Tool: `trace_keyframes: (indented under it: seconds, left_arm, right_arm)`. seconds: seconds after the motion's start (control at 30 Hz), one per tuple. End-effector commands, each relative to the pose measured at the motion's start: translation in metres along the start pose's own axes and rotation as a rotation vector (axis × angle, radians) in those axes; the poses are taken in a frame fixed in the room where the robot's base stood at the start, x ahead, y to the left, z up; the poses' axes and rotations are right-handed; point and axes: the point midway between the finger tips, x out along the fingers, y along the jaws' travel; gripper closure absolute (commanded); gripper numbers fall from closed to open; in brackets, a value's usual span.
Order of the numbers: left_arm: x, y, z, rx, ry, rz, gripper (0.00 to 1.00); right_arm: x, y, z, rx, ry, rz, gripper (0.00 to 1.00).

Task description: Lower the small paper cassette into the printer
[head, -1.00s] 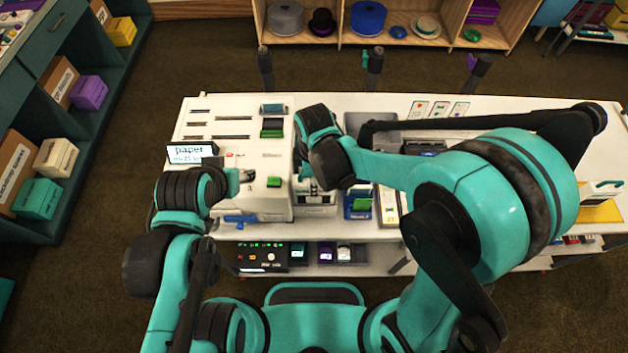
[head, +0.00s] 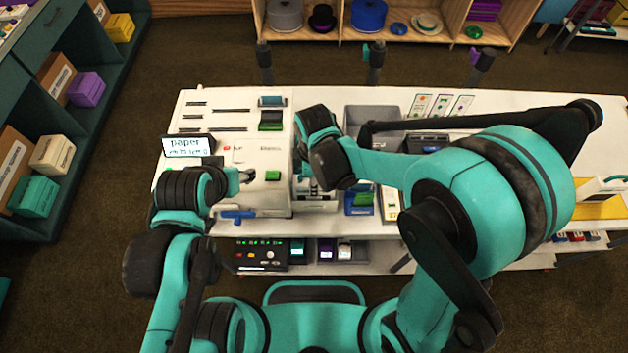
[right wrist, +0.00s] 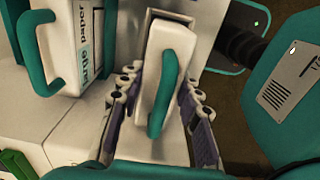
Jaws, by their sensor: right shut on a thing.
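The white printer (head: 225,150) stands at the left of the bench, with a small screen reading "paper" (head: 188,145) at its left. In the right wrist view, my right gripper (right wrist: 163,112) is shut on a narrow white cassette with a teal handle (right wrist: 172,50); no label shows on it. In the head view my right gripper (head: 308,188) is over the printer's right end, mostly hidden by my arm.
A blue bin (head: 358,201) and a narrow white box (head: 390,203) stand right of the printer. A grey tray (head: 372,118) and upright cards (head: 440,105) are behind. A black control box (head: 262,255) sits on the lower shelf.

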Motion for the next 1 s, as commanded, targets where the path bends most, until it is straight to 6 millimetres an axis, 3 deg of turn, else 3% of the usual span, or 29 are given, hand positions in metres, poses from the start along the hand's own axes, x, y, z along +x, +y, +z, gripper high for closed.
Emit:
trace_keyframes:
  seconds: [0.33,0.73,0.77,0.83,1.0]
  left_arm:
    - [0.0087,0.0000,0.0062,0.000,0.000,0.000,0.46]
    - [0.0092,0.0000,0.0066,0.000,0.000,0.000,0.46]
    - [0.0092,0.0000,0.0066,0.000,0.000,0.000,0.46]
    - [0.0092,0.0000,0.0066,0.000,0.000,0.000,0.46]
    - [0.0092,0.0000,0.0066,0.000,0.000,0.000,0.46]
  right_arm:
    - [0.0118,0.0000,0.0000,0.000,0.000,0.000,1.00]
    - [0.0126,0.0000,0.0000,0.000,0.000,0.000,1.00]
    - [0.0126,0.0000,0.0000,0.000,0.000,0.000,0.61]
    - [0.0126,0.0000,0.0000,0.000,0.000,0.000,0.43]
    - [0.0126,0.0000,0.0001,0.000,0.000,0.000,0.42]
